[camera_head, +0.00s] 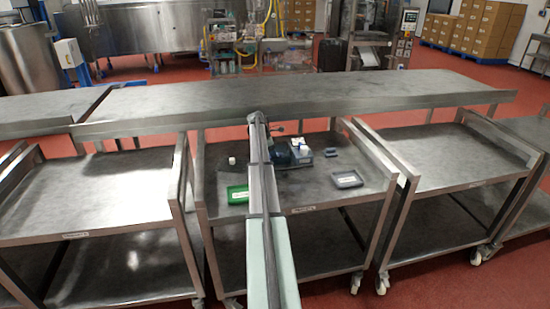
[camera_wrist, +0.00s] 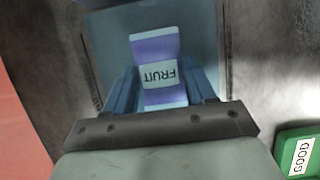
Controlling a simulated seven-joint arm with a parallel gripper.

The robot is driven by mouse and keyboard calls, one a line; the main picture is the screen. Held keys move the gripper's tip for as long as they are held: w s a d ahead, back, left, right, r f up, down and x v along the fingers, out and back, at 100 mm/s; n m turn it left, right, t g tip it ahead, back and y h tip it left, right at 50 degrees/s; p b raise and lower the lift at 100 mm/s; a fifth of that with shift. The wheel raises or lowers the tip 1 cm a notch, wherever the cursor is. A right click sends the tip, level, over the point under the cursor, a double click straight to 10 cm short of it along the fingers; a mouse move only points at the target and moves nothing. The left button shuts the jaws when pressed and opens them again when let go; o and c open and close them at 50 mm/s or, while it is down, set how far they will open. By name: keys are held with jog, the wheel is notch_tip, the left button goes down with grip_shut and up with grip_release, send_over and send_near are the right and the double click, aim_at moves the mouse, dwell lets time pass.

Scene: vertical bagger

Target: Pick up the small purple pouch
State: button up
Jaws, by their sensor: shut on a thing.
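The small purple pouch (camera_wrist: 155,48) shows in the wrist view, with a white label reading FRUIT upside down. My gripper (camera_wrist: 164,88) has its two blue fingers on either side of the pouch's lower part and is shut on it. The pouch stands out in front of a blue-grey surface (camera_wrist: 207,38); I cannot tell how far apart they are. In the head view my arm reaches over the middle cart, and I cannot make out the pouch there.
A green tray (camera_head: 237,194) labelled GOOD in the wrist view (camera_wrist: 299,152) and a grey tray (camera_head: 347,180) lie on the middle cart. A blue-and-white box (camera_head: 301,150), small blue pieces (camera_head: 331,152) and a small white item (camera_head: 232,160) are nearby. A steel bench (camera_head: 330,92) stands behind.

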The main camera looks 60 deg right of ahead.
jog(key=shift+c, duration=0.6)
jog(key=shift+r, duration=0.1)
jog(key=r, duration=0.9)
jog(key=shift+w+a+r, duration=0.1)
jog(key=shift+w, duration=0.1)
jog(key=w+a+n, duration=0.1)
jog(key=w+a, duration=0.5)
jog(key=a, duration=0.1)
jog(key=m, duration=0.1)
send_over(243, 195)
jog(key=shift+w+a+f, duration=0.15)
jog(key=shift+f, duration=1.55)
jog(key=shift+w+a+f, duration=0.1)
jog(key=shift+w+f, duration=0.05)
jog(key=shift+f, duration=1.6)
jog(key=shift+w+a+f, duration=0.15)
jog(key=shift+f, duration=1.55)
jog(key=shift+f, duration=0.15)
